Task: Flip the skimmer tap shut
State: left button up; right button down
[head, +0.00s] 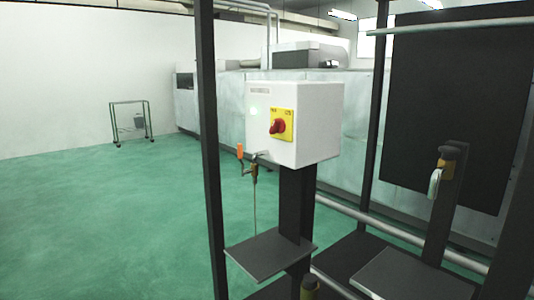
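The tap (254,172) is a small brass-coloured fitting under the lower left corner of a white control box (290,120). Its orange lever (240,152) stands roughly upright at the left of the tap body. A thin pale line (255,210) hangs straight down from the tap towards a dark plate (268,252); I cannot tell whether it is running liquid or a thin tube. Neither of my grippers shows in the head view, and nothing touches the tap.
A red rotary knob (278,127) on a yellow plate is on the box front, and a green light glows beside it. A dark upright post (209,130) stands just left of the tap. A second dark plate (405,277) is at lower right. Green floor (110,220) is clear at left.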

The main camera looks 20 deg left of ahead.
aim_at(241, 160)
jog(key=u, duration=0.65)
jog(key=i, duration=1.05)
jog(key=u, duration=1.05)
